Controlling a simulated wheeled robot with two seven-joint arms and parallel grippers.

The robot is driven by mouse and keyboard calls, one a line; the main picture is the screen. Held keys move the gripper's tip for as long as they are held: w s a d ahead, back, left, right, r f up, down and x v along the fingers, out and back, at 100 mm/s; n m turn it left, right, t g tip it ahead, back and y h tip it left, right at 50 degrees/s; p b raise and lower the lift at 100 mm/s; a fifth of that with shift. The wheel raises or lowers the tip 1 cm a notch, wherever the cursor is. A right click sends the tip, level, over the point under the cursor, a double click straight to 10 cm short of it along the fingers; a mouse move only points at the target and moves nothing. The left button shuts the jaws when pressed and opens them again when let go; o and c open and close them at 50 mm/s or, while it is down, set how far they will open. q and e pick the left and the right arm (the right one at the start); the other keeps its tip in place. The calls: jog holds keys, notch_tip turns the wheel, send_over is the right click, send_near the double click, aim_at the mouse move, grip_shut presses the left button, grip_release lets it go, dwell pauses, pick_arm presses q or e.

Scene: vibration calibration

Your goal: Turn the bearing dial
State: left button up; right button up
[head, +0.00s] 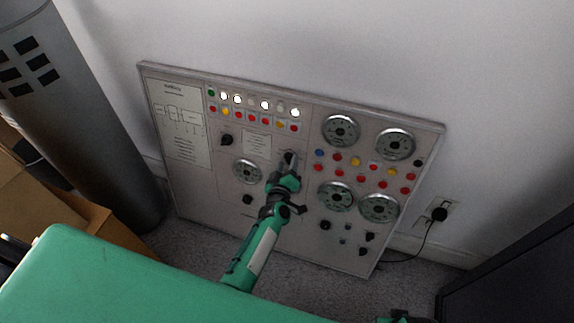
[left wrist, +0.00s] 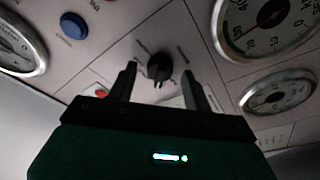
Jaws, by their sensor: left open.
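A black dial knob (left wrist: 158,68) with a pointer sits on the grey control panel (head: 205,203), with short printed lines around it in the left wrist view. Its label is too small to read. My left gripper (head: 287,160) reaches up to the panel's middle and hides most of this knob in the head view. The gripper also shows in the left wrist view (left wrist: 162,78), open, with one dark finger on each side of the knob. I cannot tell whether the fingers touch it. A green and black part of my right arm (head: 400,318) shows at the bottom edge.
Round gauges (head: 341,130), coloured buttons and lamps, and another black knob (head: 227,140) surround the left gripper. A plug (head: 439,214) with a cable is in the wall at right. A grey cylinder (head: 85,110) and cardboard boxes (head: 50,200) stand at left.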

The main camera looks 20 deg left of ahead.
pick_arm(q)
jog(key=shift+s, duration=0.5)
jog(key=s+d+p, duration=0.1)
jog(key=s, duration=1.1)
jog(key=shift+s+d+r, duration=0.25)
jog(key=shift+s+r, duration=0.1)
jog(key=shift+r, duration=0.05)
pick_arm(e)
jog(key=shift+s+x, duration=0.25)
jog(key=shift+x, duration=0.75)
jog(key=shift+s+f, duration=0.1)
